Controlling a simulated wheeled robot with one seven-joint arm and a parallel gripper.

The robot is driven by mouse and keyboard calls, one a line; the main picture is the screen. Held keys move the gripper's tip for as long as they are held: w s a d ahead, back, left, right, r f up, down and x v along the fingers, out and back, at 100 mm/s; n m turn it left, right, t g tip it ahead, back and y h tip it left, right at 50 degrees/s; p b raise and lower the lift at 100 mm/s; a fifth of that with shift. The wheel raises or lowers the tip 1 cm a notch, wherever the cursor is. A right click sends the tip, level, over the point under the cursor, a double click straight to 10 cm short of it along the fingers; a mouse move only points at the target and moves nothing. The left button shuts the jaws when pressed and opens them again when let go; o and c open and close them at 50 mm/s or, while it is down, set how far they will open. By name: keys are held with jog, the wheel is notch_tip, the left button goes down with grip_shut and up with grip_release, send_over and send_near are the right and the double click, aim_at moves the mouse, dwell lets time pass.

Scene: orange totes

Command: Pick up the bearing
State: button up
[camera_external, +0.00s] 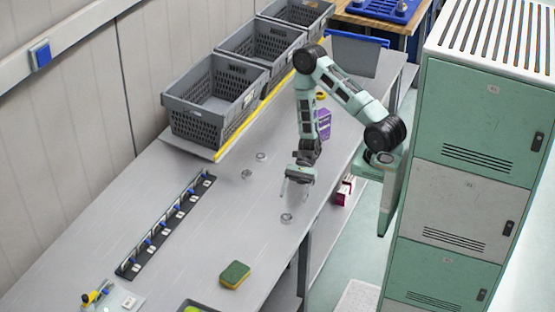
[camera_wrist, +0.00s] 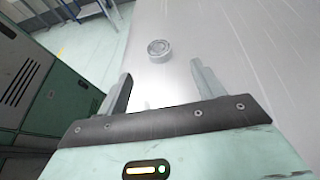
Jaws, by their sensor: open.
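Three small round metal rings that look like bearings lie flat on the grey table in the external view. One (camera_external: 286,218) is near the front edge, and the other two, one (camera_external: 246,174) and another (camera_external: 261,156), lie farther back. My gripper (camera_external: 297,189) points down above the table, between the front bearing and the back two. In the wrist view my gripper (camera_wrist: 161,72) has its fingers apart with nothing between them. A silver bearing (camera_wrist: 159,49) lies just beyond the fingertips, apart from them, close to the table edge.
Grey crates (camera_external: 216,103) line the back of the table. A black rack with blue pieces (camera_external: 165,229) and a green-yellow sponge (camera_external: 235,274) lie toward the front left. A purple box (camera_external: 323,123) stands behind my arm. Green and white lockers (camera_external: 470,190) stand at right.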

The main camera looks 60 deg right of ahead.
aim_at(286, 217)
jog(key=x, duration=0.3)
jog(key=shift+a, duration=0.2)
jog(key=p+x, duration=0.2)
jog(key=x, duration=0.2)
jog(key=shift+s+a, duration=0.2)
jog(key=shift+a, duration=0.2)
jog(key=shift+a+f, duration=0.2)
jog(key=shift+a, duration=0.1)
jog(key=shift+c, duration=0.2)
jog(key=c, duration=1.1)
jog(key=shift+o, duration=0.2)
